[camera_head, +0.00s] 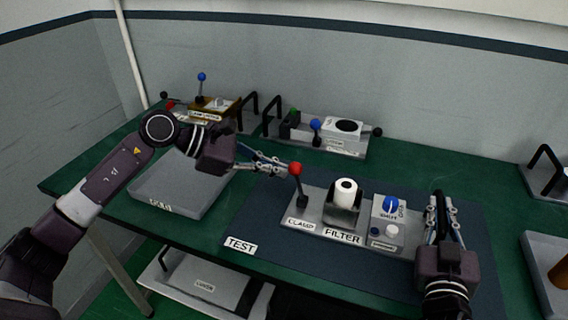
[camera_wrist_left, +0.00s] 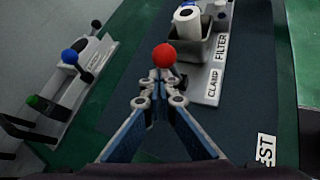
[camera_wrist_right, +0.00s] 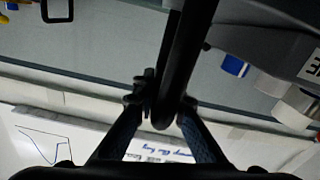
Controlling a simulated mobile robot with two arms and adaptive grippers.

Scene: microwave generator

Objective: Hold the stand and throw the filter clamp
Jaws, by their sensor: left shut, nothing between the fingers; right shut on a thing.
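The grey stand (camera_head: 314,218) rests on the dark blue mat and carries labels CLAMP and FILTER. Its filter clamp lever (camera_head: 302,195) stands near upright at the left end, with a red ball knob (camera_head: 295,168) on top. A white cylindrical filter (camera_head: 345,190) sits in a dark holder. My left gripper (camera_head: 284,168) is shut and empty, its fingertips right by the red knob; the knob also shows just past the fingertips in the left wrist view (camera_wrist_left: 164,55). My right gripper (camera_head: 440,202) is shut on the stand's black handle (camera_wrist_right: 184,60) at its right end.
The TEST mat (camera_head: 262,215) lies on the green table (camera_head: 440,160). A grey tray (camera_head: 180,190) lies under my left arm. Two other fixtures with levers, one with a blue knob (camera_head: 202,76) and one with a white box (camera_head: 343,127), stand at the back. More equipment stands at the right edge.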

